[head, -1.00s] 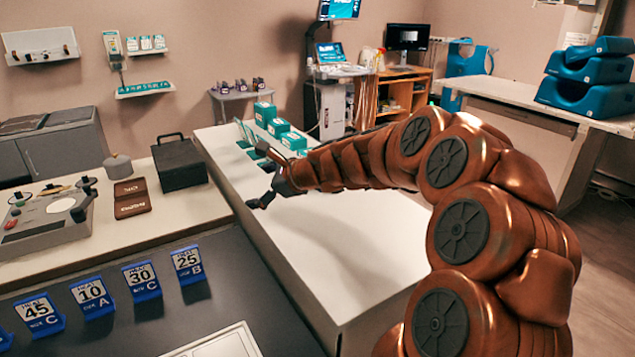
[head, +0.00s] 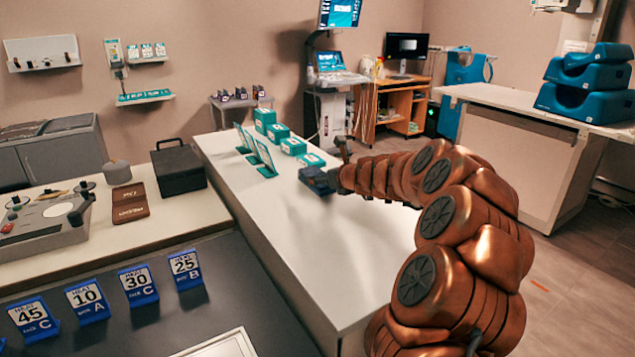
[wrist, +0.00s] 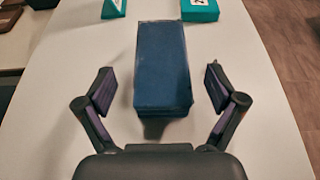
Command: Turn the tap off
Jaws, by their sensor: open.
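I cannot make out a tap for certain in either view. My gripper (wrist: 160,88) is open, with its two dark fingers apart on either side of a dark blue block (wrist: 162,65) in the wrist view. Neither finger appears to touch the block. In the head view the blue block (head: 318,183) is small and partly hidden by the end of my arm, over the long white counter (head: 330,240). A grey panel with knobs and a black lever (head: 45,220) sits on the left bench.
Teal boxes (head: 279,130) and upright teal stands (head: 263,155) stand beyond my gripper. A black case (head: 179,168), a brown booklet (head: 129,203) and blue numbered signs (head: 138,284) are to the left. The near part of the white counter is clear.

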